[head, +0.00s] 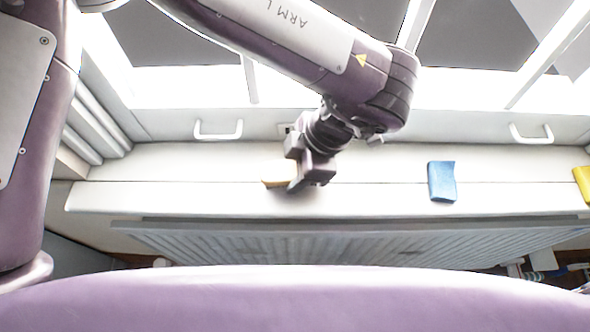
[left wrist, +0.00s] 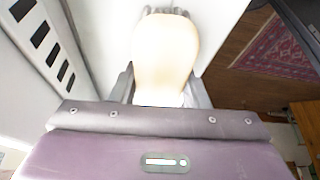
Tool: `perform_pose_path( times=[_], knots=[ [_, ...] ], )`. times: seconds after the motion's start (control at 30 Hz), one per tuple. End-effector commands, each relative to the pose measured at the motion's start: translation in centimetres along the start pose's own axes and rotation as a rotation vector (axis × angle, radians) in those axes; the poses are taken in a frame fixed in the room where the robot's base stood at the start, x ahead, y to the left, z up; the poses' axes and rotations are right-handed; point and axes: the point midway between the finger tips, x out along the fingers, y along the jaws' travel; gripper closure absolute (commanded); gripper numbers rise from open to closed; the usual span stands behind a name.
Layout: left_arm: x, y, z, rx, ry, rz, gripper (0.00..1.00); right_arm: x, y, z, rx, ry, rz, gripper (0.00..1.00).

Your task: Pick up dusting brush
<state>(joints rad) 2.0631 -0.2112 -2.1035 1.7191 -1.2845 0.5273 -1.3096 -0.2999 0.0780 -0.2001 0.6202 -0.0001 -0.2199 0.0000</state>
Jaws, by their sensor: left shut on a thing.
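The dusting brush (left wrist: 165,50) shows in the left wrist view as a pale cream, rounded handle with grey bristles at its far end. It lies between the two fingers of my left gripper (left wrist: 160,92), which is shut on it. In the head view my left gripper (head: 308,182) is low over the white window sill, and a small tan part of the brush (head: 275,174) sticks out to its left. The gripper hides the rest of the brush there. I cannot tell whether the brush touches the sill. My right gripper is not in view.
A blue cloth (head: 441,181) lies on the sill (head: 380,195) to the right, and a yellow thing (head: 582,185) is at the right edge. Window handles (head: 218,130) stand behind. A radiator (head: 330,245) is below the sill. A red rug (left wrist: 285,45) lies on the wooden floor.

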Motion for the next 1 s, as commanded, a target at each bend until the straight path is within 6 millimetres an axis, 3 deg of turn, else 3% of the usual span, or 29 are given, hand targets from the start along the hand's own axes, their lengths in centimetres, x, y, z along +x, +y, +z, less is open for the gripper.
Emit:
perform_pose_path(
  times=[0.17,0.53,0.73,1.0],
  knots=[
    [-3.4,0.1,-1.4,-0.003,-0.004,0.004,0.83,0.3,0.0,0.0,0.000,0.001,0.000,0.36],
    [-13.8,0.1,-5.7,-0.004,-0.002,0.008,0.83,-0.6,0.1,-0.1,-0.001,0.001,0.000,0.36],
    [-16.6,0.0,-6.9,-0.001,-0.001,0.003,0.83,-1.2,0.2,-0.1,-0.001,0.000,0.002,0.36],
    [-17.6,0.0,-7.3,0.001,-0.002,0.001,0.83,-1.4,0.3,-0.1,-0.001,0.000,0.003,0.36]
  ],
)
